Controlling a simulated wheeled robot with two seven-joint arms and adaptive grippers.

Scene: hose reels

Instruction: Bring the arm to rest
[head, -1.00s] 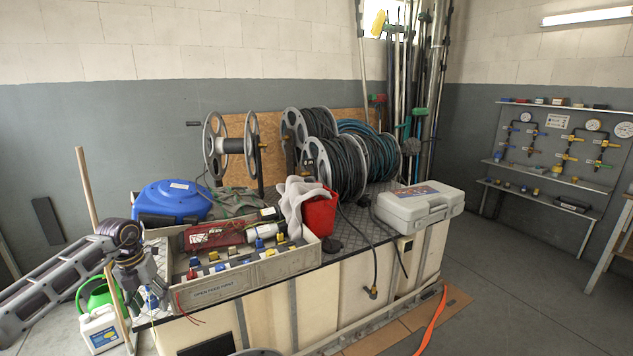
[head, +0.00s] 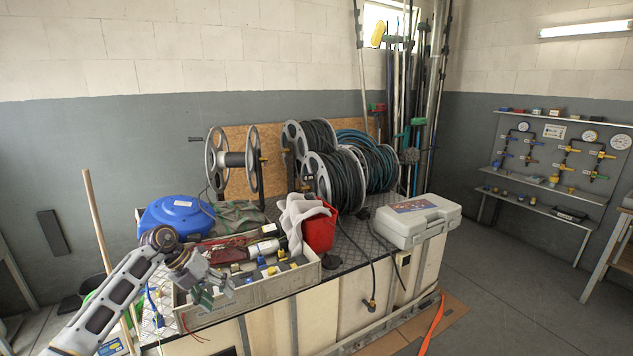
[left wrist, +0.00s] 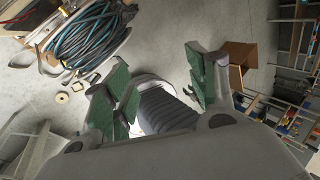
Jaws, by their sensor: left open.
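My left arm comes in from the lower left of the head view. Its gripper (head: 217,290) is in front of the grey open tray (head: 252,288), hiding part of the tray's left end. In the left wrist view the gripper (left wrist: 156,85) has two green-padded fingers spread wide apart. Nothing is held between them; a grey ribbed part and the floor show beyond. My right gripper is in neither view.
The tray holds small fittings and a red tool. A blue hose reel (head: 177,218), a red bucket (head: 319,232), a grey case (head: 417,220) and hose reels (head: 335,181) crowd the bench. A wooden pole (head: 104,240) leans left of it.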

